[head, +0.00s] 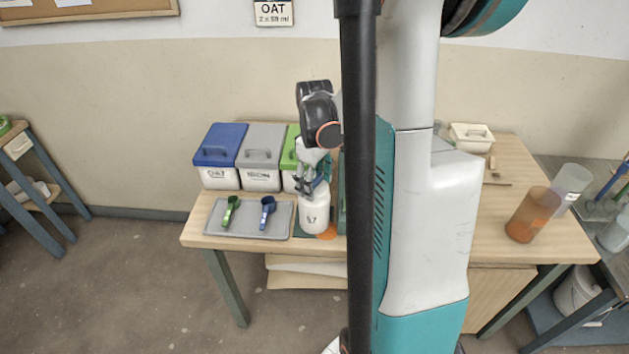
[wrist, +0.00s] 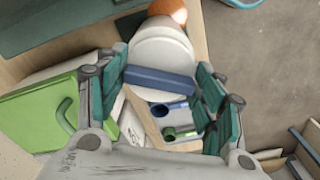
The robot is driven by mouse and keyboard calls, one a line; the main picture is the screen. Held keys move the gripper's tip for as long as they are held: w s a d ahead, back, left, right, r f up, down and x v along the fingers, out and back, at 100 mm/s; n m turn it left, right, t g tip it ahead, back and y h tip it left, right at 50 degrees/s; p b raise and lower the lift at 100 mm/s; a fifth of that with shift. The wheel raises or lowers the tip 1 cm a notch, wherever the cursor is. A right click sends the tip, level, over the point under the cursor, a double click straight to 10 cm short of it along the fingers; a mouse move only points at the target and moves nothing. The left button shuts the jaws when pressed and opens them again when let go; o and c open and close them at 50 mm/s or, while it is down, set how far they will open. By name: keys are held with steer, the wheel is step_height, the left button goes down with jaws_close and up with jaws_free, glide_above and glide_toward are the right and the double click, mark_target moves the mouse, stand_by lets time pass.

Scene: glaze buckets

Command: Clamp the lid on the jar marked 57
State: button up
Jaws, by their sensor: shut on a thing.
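A white jar (head: 313,214) stands near the front edge of the wooden table, beside the grey tray. Its dark mark seems to end in 7, but the first character is unclear. My gripper (head: 314,184) is over the jar's top. In the wrist view, my gripper (wrist: 162,88) has its two fingers at the ends of a blue bar (wrist: 160,82) and is shut on it. The bar lies across the near side of the white round jar top (wrist: 160,45). Whether the lid is fully seated cannot be told.
Bins with blue (head: 221,143), grey (head: 262,145) and green (head: 289,148) lids stand behind. The grey tray (head: 250,231) holds a green scoop (head: 231,210) and a blue scoop (head: 267,211). An orange thing (head: 328,232) sits close beside the jar. My column hides the table's middle.

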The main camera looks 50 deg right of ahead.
steer(key=m, duration=0.4)
steer(key=shift+f, duration=0.1)
steer(key=shift+m, duration=0.3)
steer(key=shift+m, duration=0.5)
steer(key=shift+m+b, duration=0.35)
steer(key=shift+m, duration=1.05)
steer(key=shift+f+m, duration=0.1)
steer(key=shift+m, duration=0.8)
steer(key=shift+a+m, duration=0.1)
steer(key=shift+m, duration=1.1)
